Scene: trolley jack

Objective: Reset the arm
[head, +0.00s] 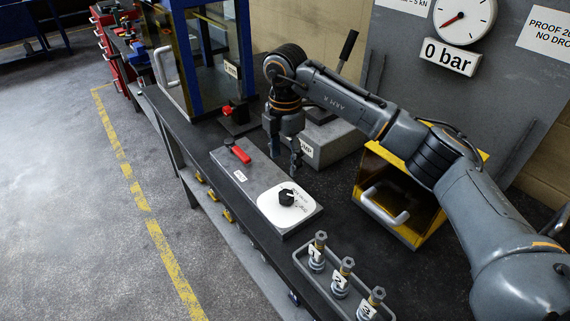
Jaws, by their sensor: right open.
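My right arm comes in from the right edge. Its gripper (285,157) points down over the bench, with its two fingers apart and nothing visible between them. It is above the far end of a grey control panel (262,186), close to a grey box (334,143) with a label partly reading "MP" and a black lever (348,48). The panel carries a red switch (239,152) and a black rotary knob (287,197) on a white plate. My left gripper is not in view.
A gauge (464,18) above a "0 bar" sign (450,56) is on the back board. A yellow box with a handle (385,212) stands under my arm. A tray (330,297) holds several numbered fittings in front. A blue-framed press (246,50) stands behind.

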